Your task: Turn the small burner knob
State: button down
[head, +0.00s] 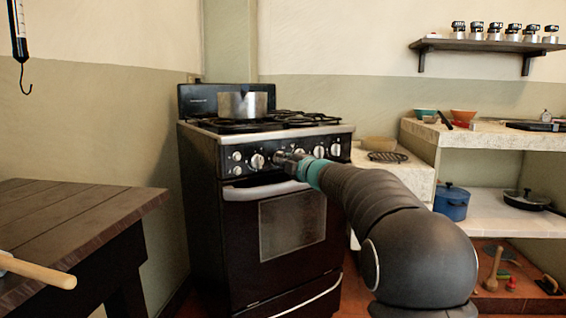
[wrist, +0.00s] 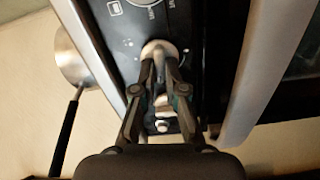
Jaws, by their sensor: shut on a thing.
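The black stove (head: 215,200) stands against the wall, with a row of light knobs on its front panel (head: 228,160). My gripper (head: 279,157) reaches the panel from the right, near the middle of the row. In the wrist view my gripper (wrist: 160,60) has its two fingertips closed on a pale, rounded burner knob (wrist: 158,46). The fingers partly cover this knob, and its turn angle cannot be told. In the head view it is largely hidden by my gripper. A large knob (head: 257,161) is just left of my gripper, and another knob (head: 318,151) is to its right.
A metal pot (head: 243,105) stands on the stove top. The oven door handle (head: 262,189) runs below the panel, close to my gripper. A dark wooden table (head: 70,205) is at left, and a pale counter (head: 425,140) with dishes is at right.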

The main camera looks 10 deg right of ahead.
dwell(0.3)
jog(key=c, duration=1.2)
grip_release()
jog(key=shift+s+d, duration=0.2)
jog(key=shift+s, duration=0.3)
jog(key=v, duration=1.1)
jog(key=shift+a, duration=0.1)
grip_shut()
